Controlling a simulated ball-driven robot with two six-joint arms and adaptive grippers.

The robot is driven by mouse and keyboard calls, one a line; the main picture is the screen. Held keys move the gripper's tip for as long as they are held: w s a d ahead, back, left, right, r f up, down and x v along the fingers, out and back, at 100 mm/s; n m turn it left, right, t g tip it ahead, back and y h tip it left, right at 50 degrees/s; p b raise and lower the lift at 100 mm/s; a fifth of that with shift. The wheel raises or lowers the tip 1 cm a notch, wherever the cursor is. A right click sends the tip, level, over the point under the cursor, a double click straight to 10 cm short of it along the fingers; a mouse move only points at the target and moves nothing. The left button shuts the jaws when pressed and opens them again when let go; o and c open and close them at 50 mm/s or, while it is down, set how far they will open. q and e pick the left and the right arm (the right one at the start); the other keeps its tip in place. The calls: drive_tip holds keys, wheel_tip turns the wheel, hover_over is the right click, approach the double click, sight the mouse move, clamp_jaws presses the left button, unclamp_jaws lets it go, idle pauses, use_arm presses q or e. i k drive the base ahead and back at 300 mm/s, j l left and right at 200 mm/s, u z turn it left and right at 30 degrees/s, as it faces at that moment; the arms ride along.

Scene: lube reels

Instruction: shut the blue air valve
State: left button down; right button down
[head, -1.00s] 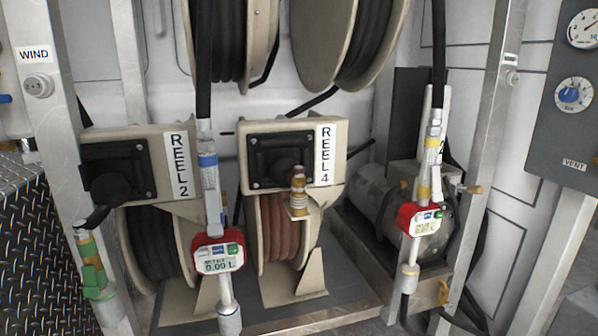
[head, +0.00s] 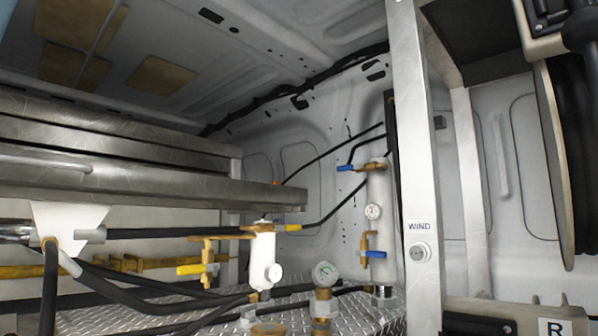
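Two blue valve handles show on a white upright cylinder (head: 376,200) left of the metal post. The upper blue handle (head: 347,168) lies roughly level and points left from the cylinder's top. The lower blue handle (head: 375,254) sits on a brass fitting at the cylinder's left side, also roughly level. I cannot tell which of the two is the air valve, or whether either is open. A small round gauge (head: 373,212) sits on the cylinder between them. Neither of my grippers is in view.
A metal post (head: 418,180) with a WIND button (head: 420,252) stands right of the cylinder. A metal shelf (head: 130,175) overhangs the left. Black hoses run below it.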

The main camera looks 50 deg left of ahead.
sight(346, 167)
drive_tip(key=u, duration=1.15)
drive_tip(key=i+l+z, duration=0.45)
drive_tip(key=k+j, duration=0.05)
drive_tip(key=j, duration=0.05)
